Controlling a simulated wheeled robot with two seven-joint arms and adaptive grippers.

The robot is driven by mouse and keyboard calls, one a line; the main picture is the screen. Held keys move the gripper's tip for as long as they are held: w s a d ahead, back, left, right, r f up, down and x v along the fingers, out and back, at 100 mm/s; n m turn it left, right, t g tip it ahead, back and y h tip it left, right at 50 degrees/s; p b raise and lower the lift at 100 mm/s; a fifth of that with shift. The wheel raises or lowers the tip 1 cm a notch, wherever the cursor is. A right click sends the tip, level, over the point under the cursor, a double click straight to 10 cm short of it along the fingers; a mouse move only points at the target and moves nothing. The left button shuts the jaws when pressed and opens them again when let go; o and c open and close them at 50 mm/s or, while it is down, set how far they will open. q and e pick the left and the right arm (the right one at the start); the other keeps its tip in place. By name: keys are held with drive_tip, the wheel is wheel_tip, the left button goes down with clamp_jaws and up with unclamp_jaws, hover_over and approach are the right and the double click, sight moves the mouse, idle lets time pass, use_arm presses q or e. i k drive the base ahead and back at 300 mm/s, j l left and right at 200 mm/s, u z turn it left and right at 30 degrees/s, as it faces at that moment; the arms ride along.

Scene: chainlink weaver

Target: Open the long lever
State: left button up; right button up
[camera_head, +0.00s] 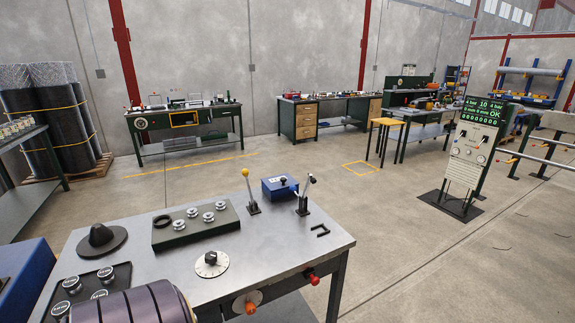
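Two upright levers stand at the back of the grey metal table (275,253). One lever (248,190) has a thin rod with a yellow knob and a dark base, and it leans slightly left. The other lever (304,198), to its right, has a dark base, a pale handle tilted right and a small dark tip. They look similar in length; I cannot tell which one is the long lever. Neither of my grippers is in view, and nothing touches either lever.
A blue box (280,188) sits between the levers. A green tray (195,227) with several metal spools, a white dial (211,263) and a dark cone (100,238) are on the table. A dark ridged drum (130,305) fills the front left. A control panel (477,140) stands right.

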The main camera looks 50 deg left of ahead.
sight(244, 171)
drive_tip(key=i+z, duration=0.3)
drive_tip(key=i, duration=0.5)
drive_tip(key=i+u, duration=0.15)
drive_tip(key=i, duration=0.65)
drive_tip(key=i+u, duration=0.4)
drive_tip(key=i+l+u, duration=0.15)
drive_tip(key=u, duration=0.25)
drive_tip(key=i+u, duration=0.15)
drive_tip(key=u, duration=0.3)
drive_tip(key=i+u, duration=0.15)
drive_tip(key=u, duration=0.3)
drive_tip(key=i+l+u, duration=0.1)
drive_tip(key=u, duration=0.35)
drive_tip(key=i+l+u, duration=0.15)
drive_tip(key=u, duration=0.3)
drive_tip(key=i+l+u, duration=0.15)
drive_tip(key=u, duration=0.3)
drive_tip(key=i+l+u, duration=0.1)
drive_tip(key=u, duration=0.35)
drive_tip(key=i+l+u, duration=0.15)
drive_tip(key=l+u, duration=0.2)
drive_tip(key=i+l+u, duration=0.15)
drive_tip(key=u, duration=0.15)
drive_tip(key=l, duration=0.1)
